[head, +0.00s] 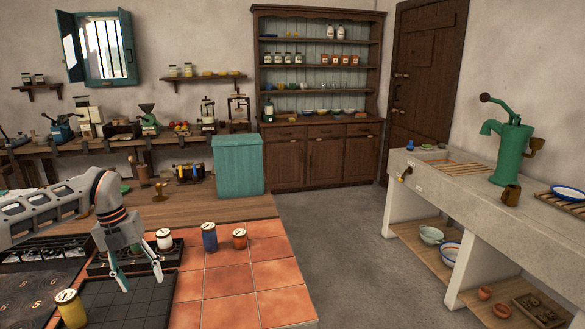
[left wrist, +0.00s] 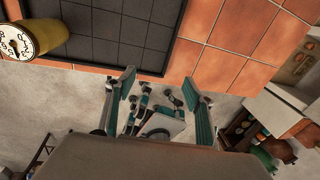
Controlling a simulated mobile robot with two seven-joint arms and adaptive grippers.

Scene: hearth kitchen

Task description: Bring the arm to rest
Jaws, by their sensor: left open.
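My left gripper (head: 142,279) comes in from the left in the head view and hangs over the dark gridded tray (head: 100,301) on the tiled counter. Its two teal fingers are spread apart with nothing between them. In the left wrist view the open fingers (left wrist: 160,104) show past the counter's edge, with the gridded tray (left wrist: 120,38) above them. My right gripper is in neither view.
A yellow canister (head: 71,309) stands by the tray's left side. A white canister (head: 164,240), a blue one (head: 209,237) and an orange-red one (head: 239,238) stand behind. The front right tiles (head: 230,290) are clear. A stone sink counter (head: 450,185) is at the right.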

